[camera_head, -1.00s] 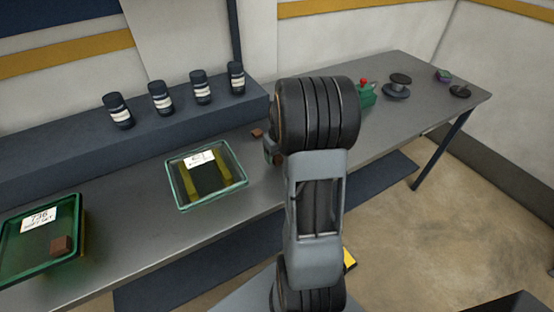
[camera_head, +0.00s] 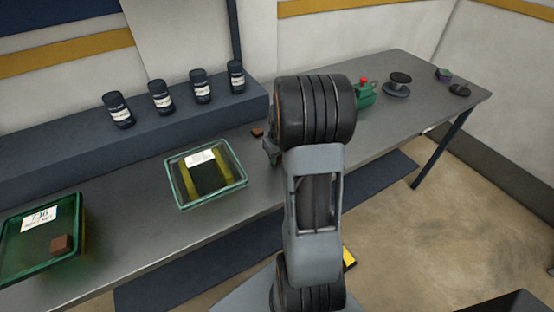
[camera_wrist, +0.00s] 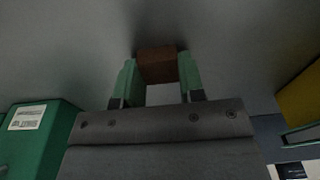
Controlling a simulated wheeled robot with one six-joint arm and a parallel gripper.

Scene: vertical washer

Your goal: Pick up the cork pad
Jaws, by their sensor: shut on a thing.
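The cork pad, a small brown block (camera_wrist: 157,64), sits between the green fingertips of my gripper (camera_wrist: 158,74) in the wrist view. My gripper is shut on it. In the head view a small brown block (camera_head: 257,132) shows on the grey table, just left of my wrist; it appears to be the same pad. My arm hides most of the gripper (camera_head: 271,151) there. I cannot tell whether the pad is clear of the table.
A green-rimmed tray (camera_head: 241,182) stands left of my gripper. Another green tray (camera_head: 78,225) at far left holds a brown block (camera_head: 60,244). Several dark bottles (camera_head: 161,97) stand on the back ledge. A green item with a red top (camera_head: 364,94) is to the right.

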